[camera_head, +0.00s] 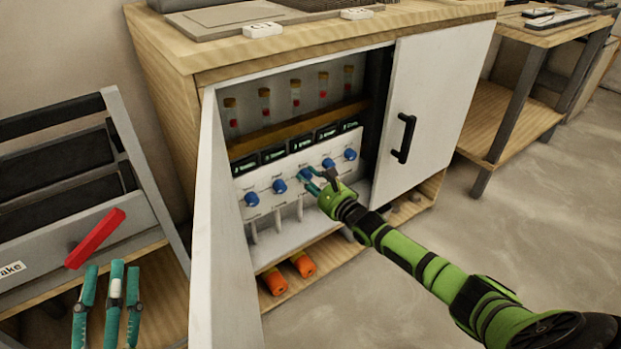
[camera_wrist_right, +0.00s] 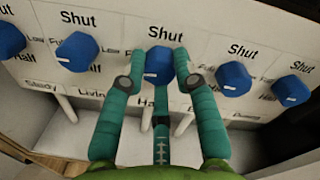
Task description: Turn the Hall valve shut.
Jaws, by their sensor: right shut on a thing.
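The Hall valve is the middle blue knob (camera_wrist_right: 157,62) on the white panel, with a white mark low on its face. "Shut" is printed above it, and its room label below is partly hidden. In the head view, the knob (camera_head: 304,174) is third in the row. My right gripper (camera_wrist_right: 160,68) is shut on this knob, one teal finger on each side. Its green arm reaches in from the right in the head view, with the gripper (camera_head: 310,178) at the panel. My left gripper (camera_head: 110,275) is at the lower left, its teal fingers apart and empty, away from the panel.
More blue knobs sit close on both sides (camera_wrist_right: 78,51) (camera_wrist_right: 233,79). The open left cabinet door (camera_head: 220,240) stands left of the panel; the right door (camera_head: 435,90) is closed. A grey rack with a red handle (camera_head: 95,238) stands left. Orange cylinders (camera_head: 302,264) lie below the panel.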

